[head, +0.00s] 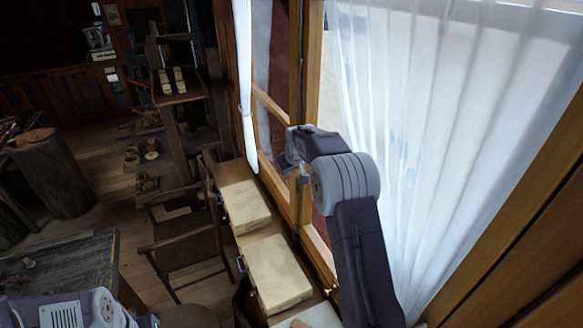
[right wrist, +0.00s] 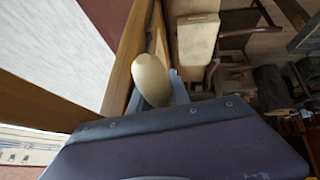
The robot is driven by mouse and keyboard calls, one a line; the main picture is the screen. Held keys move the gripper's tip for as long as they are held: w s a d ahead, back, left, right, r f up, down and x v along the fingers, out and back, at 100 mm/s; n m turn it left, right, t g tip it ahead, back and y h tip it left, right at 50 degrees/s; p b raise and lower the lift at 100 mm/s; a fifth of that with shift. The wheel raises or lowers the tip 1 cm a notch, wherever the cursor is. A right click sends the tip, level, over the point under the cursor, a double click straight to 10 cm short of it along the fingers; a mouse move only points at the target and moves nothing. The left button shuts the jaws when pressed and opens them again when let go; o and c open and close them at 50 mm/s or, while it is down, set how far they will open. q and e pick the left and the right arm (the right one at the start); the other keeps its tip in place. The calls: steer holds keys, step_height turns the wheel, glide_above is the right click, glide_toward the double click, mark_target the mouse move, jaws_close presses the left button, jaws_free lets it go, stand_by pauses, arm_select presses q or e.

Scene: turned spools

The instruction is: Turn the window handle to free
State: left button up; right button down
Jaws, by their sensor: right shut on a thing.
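The window (head: 297,85) has a wooden frame and stands right of centre in the head view. Its frame also shows in the right wrist view (right wrist: 128,62). The window handle (right wrist: 150,80) is a cream, rounded grip beside the wooden frame in the right wrist view. My right gripper (head: 287,160) is at the window frame in the head view and hides the handle there. In the right wrist view, the right gripper (right wrist: 168,92) is shut on the handle, with a grey finger showing on its right side. My left gripper is not in view.
White curtains (head: 430,120) hang right of my right arm, and a narrow one (head: 246,80) hangs to its left. Pale blocks (head: 277,272) lie on the sill below the window. A chair (head: 185,240) and a dark table (head: 65,268) stand to the left.

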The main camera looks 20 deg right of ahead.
mark_target(296, 171)
steer(key=shift+w+r, duration=0.1)
steer(key=shift+r, duration=0.1)
steer(key=c, duration=1.2)
jaws_free()
steer(key=shift+c, duration=0.2)
steer(key=shift+s, duration=0.25)
steer(key=b+v, duration=0.3)
steer(key=shift+f, duration=0.1)
steer(key=b+v, duration=0.1)
steer(key=v, duration=0.4)
steer(key=shift+s+b, duration=0.15)
steer(key=shift+b, duration=0.25)
steer(key=shift+s+a+r, duration=0.15)
steer(key=shift+s+r, duration=0.2)
steer(key=shift+r, duration=0.15)
steer(key=shift+w, duration=0.2)
